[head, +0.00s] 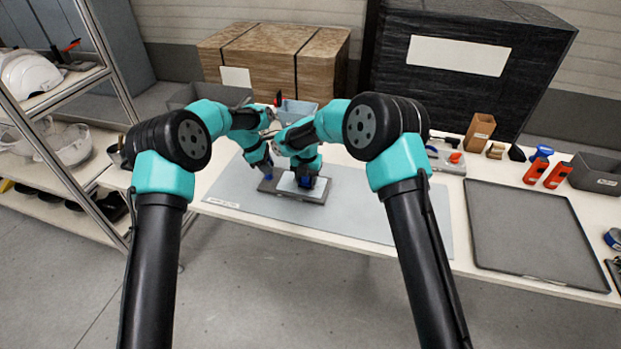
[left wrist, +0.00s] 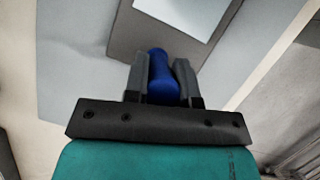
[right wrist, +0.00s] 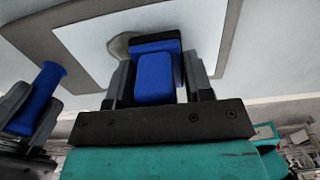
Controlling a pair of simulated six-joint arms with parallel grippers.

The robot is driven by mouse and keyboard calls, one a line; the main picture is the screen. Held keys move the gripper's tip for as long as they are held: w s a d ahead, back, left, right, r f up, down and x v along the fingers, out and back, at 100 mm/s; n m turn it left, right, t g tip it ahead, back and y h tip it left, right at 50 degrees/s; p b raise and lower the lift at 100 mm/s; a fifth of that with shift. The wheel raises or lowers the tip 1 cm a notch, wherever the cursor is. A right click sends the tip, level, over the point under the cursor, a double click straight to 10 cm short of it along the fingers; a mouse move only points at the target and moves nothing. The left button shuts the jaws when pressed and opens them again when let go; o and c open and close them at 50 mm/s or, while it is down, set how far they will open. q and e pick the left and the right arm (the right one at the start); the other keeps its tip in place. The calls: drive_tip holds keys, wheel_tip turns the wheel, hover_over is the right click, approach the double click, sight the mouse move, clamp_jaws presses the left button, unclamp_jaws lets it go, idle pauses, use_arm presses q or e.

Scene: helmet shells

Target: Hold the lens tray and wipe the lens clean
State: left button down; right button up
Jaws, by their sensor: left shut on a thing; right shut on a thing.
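The lens tray (head: 268,187) is a dark grey plate on the light grey mat, with a pale rectangular lens (head: 313,189) in it. My left gripper (head: 266,171) is at the tray's left end, shut on an upright blue handle (left wrist: 162,78). My right gripper (head: 304,180) is over the lens, shut on a blue wiper block (right wrist: 153,76). The wiper's lower part appears to be at the lens surface; contact is hard to tell. A greyish smudge (right wrist: 121,45) shows on the lens beside the wiper, partly hidden by it.
The mat (head: 382,215) is clear around the tray. A blue-grey bin (head: 298,110) stands behind my grippers. A shelf with helmet shells (head: 30,75) stands at the left.

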sight(294, 182)
drive_tip(key=shift+w+a, duration=0.25)
drive_tip(key=shift+a, duration=0.45)
drive_tip(key=shift+w+a, duration=0.25)
drive_tip(key=shift+a, duration=0.5)
drive_tip(key=shift+w+a, duration=0.25)
drive_tip(key=shift+a, duration=0.45)
drive_tip(key=shift+f, duration=0.5)
drive_tip(key=shift+d, duration=0.1)
drive_tip(key=shift+s+d, duration=0.4)
drive_tip(key=shift+d, duration=0.6)
drive_tip(key=shift+s+d, duration=0.35)
drive_tip(key=shift+d, duration=0.7)
drive_tip(key=shift+s+d, duration=0.4)
drive_tip(key=shift+d, duration=0.6)
drive_tip(key=shift+a, duration=0.1)
drive_tip(key=shift+w+a, duration=0.4)
drive_tip(key=shift+a, duration=0.6)
drive_tip(key=shift+w+a, duration=0.35)
drive_tip(key=shift+a, duration=0.7)
drive_tip(key=shift+w+a, duration=0.4)
drive_tip(key=shift+a, duration=0.6)
drive_tip(key=shift+s+d, duration=0.4)
drive_tip(key=shift+d, duration=0.65)
drive_tip(key=shift+s+d, duration=0.35)
drive_tip(key=shift+d, duration=0.7)
drive_tip(key=shift+s+d, duration=0.4)
drive_tip(key=shift+d, duration=0.65)
drive_tip(key=shift+a, duration=0.1)
